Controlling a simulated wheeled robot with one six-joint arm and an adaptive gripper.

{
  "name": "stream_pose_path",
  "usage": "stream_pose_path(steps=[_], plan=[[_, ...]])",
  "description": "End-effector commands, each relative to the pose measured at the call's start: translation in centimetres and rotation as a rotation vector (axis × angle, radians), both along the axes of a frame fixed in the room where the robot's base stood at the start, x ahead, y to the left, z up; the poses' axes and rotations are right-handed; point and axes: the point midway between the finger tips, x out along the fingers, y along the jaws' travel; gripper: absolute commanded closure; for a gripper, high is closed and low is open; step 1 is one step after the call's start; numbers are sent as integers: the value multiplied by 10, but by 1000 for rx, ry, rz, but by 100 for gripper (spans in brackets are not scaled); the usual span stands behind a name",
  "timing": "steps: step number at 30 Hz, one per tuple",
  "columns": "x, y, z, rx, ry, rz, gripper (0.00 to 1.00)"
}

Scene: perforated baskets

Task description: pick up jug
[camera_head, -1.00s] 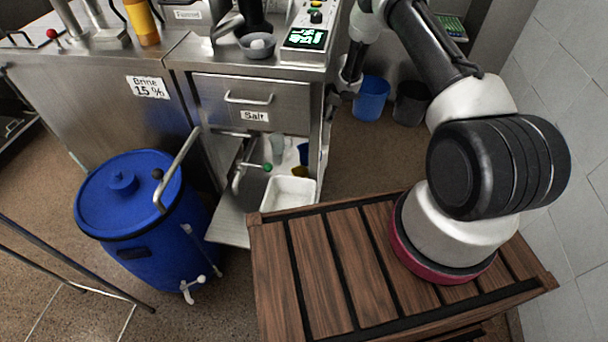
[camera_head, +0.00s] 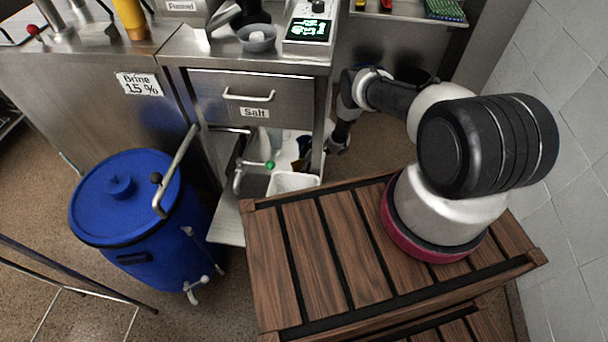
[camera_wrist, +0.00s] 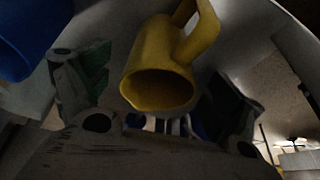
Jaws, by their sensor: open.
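A yellow jug (camera_wrist: 160,75) with a looped handle shows in the wrist view, its round mouth facing the camera. My gripper (camera_wrist: 168,95) is open, and the jug appears between its two spread fingers. I cannot tell whether they touch it. In the head view my gripper (camera_head: 338,138) is at the right side of the open shelf under the salt drawer. The jug is small and mostly hidden there.
A blue vessel (camera_wrist: 25,35) is at the upper left of the wrist view. The salt drawer (camera_head: 252,98) is above. A blue barrel (camera_head: 135,215) stands left; a slatted wooden top (camera_head: 320,260) is in front.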

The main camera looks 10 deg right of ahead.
Motion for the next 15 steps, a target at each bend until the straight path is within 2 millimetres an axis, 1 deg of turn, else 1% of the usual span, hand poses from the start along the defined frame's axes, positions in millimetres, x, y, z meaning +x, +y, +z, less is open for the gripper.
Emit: stream_pose_path(steps=[1,4,13,14,15], plan=[[0,3,-6,1,0,2,7],[1,6,-13,1,-1,3,7],[1,8,-16,0,0,1,7],[1,8,-16,0,0,1,9],[1,8,-16,0,0,1,16]])
